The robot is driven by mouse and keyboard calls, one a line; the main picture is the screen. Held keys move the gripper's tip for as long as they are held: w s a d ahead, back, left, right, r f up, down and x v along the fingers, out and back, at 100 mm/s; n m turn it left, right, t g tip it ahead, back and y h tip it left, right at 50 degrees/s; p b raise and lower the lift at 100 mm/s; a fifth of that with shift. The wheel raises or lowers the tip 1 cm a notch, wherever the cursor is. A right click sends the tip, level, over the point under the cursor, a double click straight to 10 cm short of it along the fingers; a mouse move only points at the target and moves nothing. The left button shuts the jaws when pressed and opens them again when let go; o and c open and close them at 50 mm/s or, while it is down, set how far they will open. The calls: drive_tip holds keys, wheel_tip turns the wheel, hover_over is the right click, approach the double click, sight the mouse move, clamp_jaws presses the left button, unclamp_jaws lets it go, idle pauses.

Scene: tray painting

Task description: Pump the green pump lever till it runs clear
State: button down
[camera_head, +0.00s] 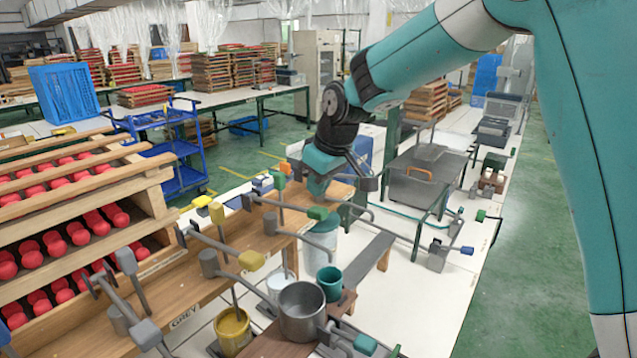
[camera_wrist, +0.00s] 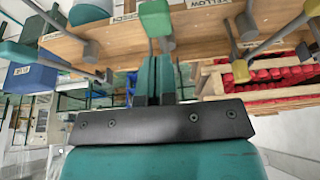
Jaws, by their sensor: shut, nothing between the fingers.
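A green knob (camera_head: 279,181) stands on an upright rod at the pump bench, and a green-ended bar (camera_head: 317,213) sticks out beside it; I cannot tell which is the pump lever. My gripper (camera_head: 316,192) is just right of the knob and above the bar end, shut and empty. In the wrist view its fingers (camera_wrist: 160,52) are together, with a green block (camera_wrist: 155,18) just beyond their tips. Whether they touch it is unclear. A pale teal bucket (camera_head: 321,240) stands below, partly hidden. No flow from the green pump can be made out.
Yellow-ended levers (camera_head: 251,260) and grey-ended levers (camera_head: 146,333) jut from the bench to the left. A yellow pot (camera_head: 232,330), a metal pot (camera_head: 302,314) and a teal cup (camera_head: 329,283) stand in front. Racks of red pieces (camera_head: 78,235) fill the left.

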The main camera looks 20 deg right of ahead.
drive_tip(key=shift+f+b, duration=3.85)
drive_tip(key=shift+f, duration=1.7)
wheel_tip(320, 180, up, 11)
drive_tip(key=p, duration=0.8)
drive_tip(key=shift+r+p, duration=0.2)
drive_tip(key=shift+p, duration=0.2)
drive_tip(key=shift+f, duration=0.1)
drive_tip(key=s+a+f+g+y+b, duration=0.1)
drive_tip(key=s+a+b, duration=0.1)
drive_tip(key=s, duration=1.4)
drive_tip(key=s+a+f+g+y+b, duration=0.1)
drive_tip(key=s+b, duration=0.3)
drive_tip(key=s, duration=1.2)
drive_tip(key=shift+a+g, duration=0.65)
drive_tip(key=shift+g, duration=0.05)
